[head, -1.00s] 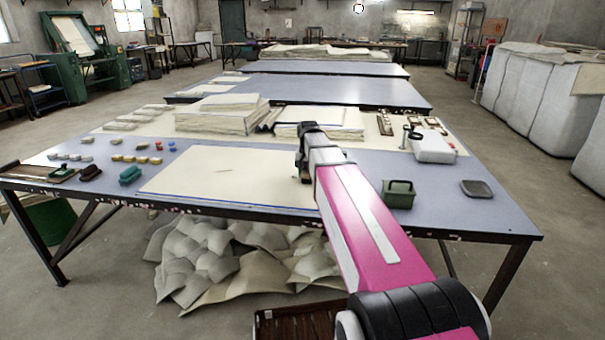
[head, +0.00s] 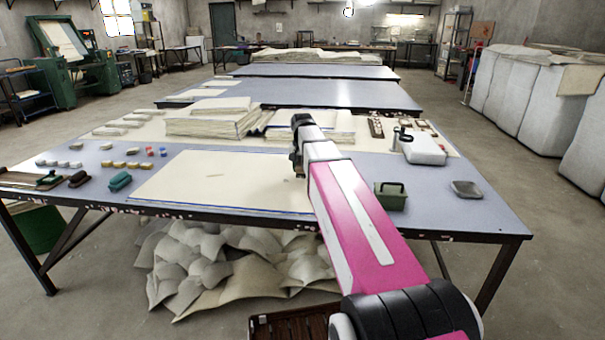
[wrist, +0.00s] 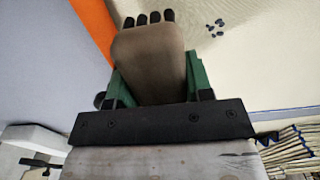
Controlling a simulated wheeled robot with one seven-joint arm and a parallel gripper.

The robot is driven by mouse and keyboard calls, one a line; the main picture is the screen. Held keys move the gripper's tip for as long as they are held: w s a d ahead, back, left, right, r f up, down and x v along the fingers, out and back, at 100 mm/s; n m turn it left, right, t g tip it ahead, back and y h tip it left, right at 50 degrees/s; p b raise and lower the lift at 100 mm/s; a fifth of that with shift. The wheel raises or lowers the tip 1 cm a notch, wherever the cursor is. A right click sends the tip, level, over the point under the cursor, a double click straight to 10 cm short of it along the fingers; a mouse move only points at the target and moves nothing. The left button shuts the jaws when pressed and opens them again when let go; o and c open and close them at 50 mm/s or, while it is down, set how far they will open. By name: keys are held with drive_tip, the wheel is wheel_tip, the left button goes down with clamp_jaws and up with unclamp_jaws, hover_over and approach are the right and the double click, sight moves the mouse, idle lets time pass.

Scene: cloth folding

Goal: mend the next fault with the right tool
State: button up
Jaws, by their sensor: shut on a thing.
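My gripper (head: 297,152) is above the far right part of a cream cloth panel (head: 215,180) that lies flat on the table. In the wrist view my gripper (wrist: 155,90) is shut on a tan block-like tool (wrist: 150,55) with several black tips at its end and green at its sides. I cannot tell exactly what tool it is. A faint short mark (head: 215,175) also shows on the panel in the head view.
A green box with a handle (head: 390,196) and a grey dish (head: 466,189) stand right of the panel. A white device (head: 424,150) stands behind them. Folded cloth stacks (head: 210,118) are at the back. Small coloured blocks (head: 120,165) and brushes (head: 120,181) lie at left.

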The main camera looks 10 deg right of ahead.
drive_tip(key=shift+a+r, duration=0.1)
drive_tip(key=shift+r, duration=0.9)
drive_tip(key=shift+r, duration=1.5)
